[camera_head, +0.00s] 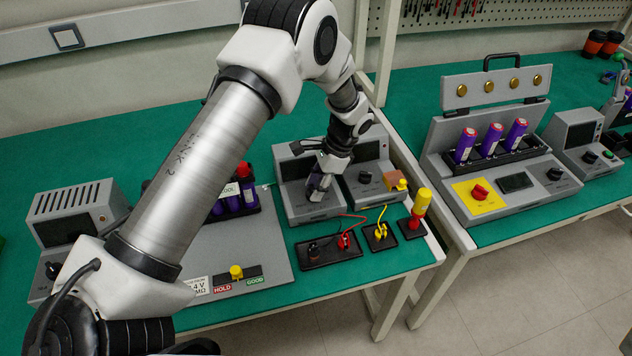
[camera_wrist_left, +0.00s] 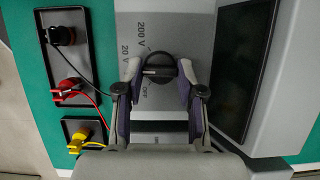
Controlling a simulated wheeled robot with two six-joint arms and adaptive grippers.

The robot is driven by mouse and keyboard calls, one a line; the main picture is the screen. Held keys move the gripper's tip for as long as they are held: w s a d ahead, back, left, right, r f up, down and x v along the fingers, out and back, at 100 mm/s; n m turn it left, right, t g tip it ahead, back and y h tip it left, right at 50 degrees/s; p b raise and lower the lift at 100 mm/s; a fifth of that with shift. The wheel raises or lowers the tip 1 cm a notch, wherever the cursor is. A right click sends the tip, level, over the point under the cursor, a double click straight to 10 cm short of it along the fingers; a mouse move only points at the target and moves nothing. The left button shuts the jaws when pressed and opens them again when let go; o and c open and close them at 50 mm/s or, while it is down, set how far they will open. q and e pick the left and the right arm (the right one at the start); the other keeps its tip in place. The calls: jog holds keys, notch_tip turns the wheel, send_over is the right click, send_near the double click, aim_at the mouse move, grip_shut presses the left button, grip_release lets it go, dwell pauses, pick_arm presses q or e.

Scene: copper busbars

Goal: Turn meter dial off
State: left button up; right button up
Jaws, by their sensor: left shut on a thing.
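The meter is a grey box (camera_head: 302,205) on the green bench, with a dark display (camera_wrist_left: 242,70) beside its panel in the left wrist view. Its black round dial (camera_wrist_left: 160,62) has a pale line across it and printed 200 V, 20 V and OFF marks nearby. I cannot tell which mark the line points to. My left gripper (camera_head: 318,187) reaches down onto the meter's front panel. In the left wrist view its two fingers (camera_wrist_left: 160,72) are closed around the dial, one on each side. The dial is hidden by the gripper in the head view. My right gripper is not in view.
A second grey unit (camera_head: 370,182) stands right beside the meter. Black terminal blocks (camera_head: 330,250) with red and yellow leads lie in front. A battery tester panel (camera_head: 260,250) is on the left. Another bench holds a battery fixture (camera_head: 515,200) at the right.

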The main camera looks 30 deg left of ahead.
pick_arm(q)
jog(key=n+h, duration=0.1)
jog(key=n, duration=0.1)
jog(key=n+g+h+p, duration=0.1)
jog(key=n, duration=0.2)
jog(key=shift+a+n+p, duration=0.15)
jog(key=shift+n+p, duration=0.15)
jog(key=n+h, duration=0.1)
jog(key=n, duration=0.2)
jog(key=shift+a+f+n+p, duration=0.1)
jog(key=shift+n+p, duration=0.2)
jog(key=shift+p, duration=0.05)
jog(key=shift+s+n+h+p, duration=0.1)
jog(key=shift+n+h+p, duration=0.2)
jog(key=shift+n+h, duration=0.8)
jog(key=shift+a+n+y, duration=0.1)
jog(key=shift+n+y, duration=0.2)
jog(key=shift+n, duration=0.3)
jog(key=o, duration=1.1)
jog(key=shift+o, duration=0.2)
jog(key=v, duration=1.2)
